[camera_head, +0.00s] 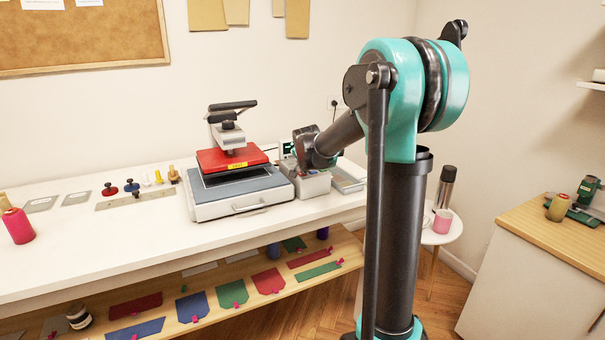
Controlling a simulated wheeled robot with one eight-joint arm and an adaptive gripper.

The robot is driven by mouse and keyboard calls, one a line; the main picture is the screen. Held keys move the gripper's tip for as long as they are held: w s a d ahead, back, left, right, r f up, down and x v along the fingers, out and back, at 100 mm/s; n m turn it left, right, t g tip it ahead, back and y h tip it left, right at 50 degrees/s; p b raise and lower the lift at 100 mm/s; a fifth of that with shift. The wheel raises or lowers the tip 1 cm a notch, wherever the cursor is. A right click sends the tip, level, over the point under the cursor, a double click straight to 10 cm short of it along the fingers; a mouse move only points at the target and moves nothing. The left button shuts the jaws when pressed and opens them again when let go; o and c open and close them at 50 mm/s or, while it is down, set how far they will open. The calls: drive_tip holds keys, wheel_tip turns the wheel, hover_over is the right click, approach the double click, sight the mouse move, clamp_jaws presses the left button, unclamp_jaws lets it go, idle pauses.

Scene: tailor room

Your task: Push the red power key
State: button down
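I cannot make out a red power key in the head view. A heat press (240,192) with a red upper plate, a yellow label and a black handle stands on the white table. Right beside it is a small grey control box (313,185) with a dark display showing green marks at its back. The dark end of my arm (305,146) is at this box and covers part of it. My gripper's fingers cannot be told apart there, so neither their opening nor any contact with the box shows.
A grey tray (347,176) lies right of the box. Left of the press are several small knobs and stamps on a metal strip (137,199) and a red bottle (18,226). A round side table (431,238) holds a pink mug and a flask.

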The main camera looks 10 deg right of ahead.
sight(305, 175)
drive_tip(key=shift+r, duration=0.35)
drive_tip(key=shift+r, duration=3.05)
drive_tip(key=shift+s+f, duration=0.1)
drive_tip(key=s+d+f+n+g, duration=0.1)
drive_tip(key=s+f+n, duration=0.2)
drive_tip(key=s+f, duration=0.4)
drive_tip(key=s+d+f+n+g, duration=0.1)
drive_tip(key=s+f, duration=0.7)
drive_tip(key=s, duration=1.1)
drive_tip(key=s+d+f+n+g+y, duration=0.1)
drive_tip(key=s+f+n+g, duration=0.1)
drive_tip(key=s+f+n, duration=0.3)
drive_tip(key=s+f, duration=0.3)
drive_tip(key=s, duration=0.4)
drive_tip(key=shift+s+d+f+n+g, duration=0.15)
drive_tip(key=shift+s+d+n+g, duration=0.05)
drive_tip(key=shift+s+n+g, duration=0.2)
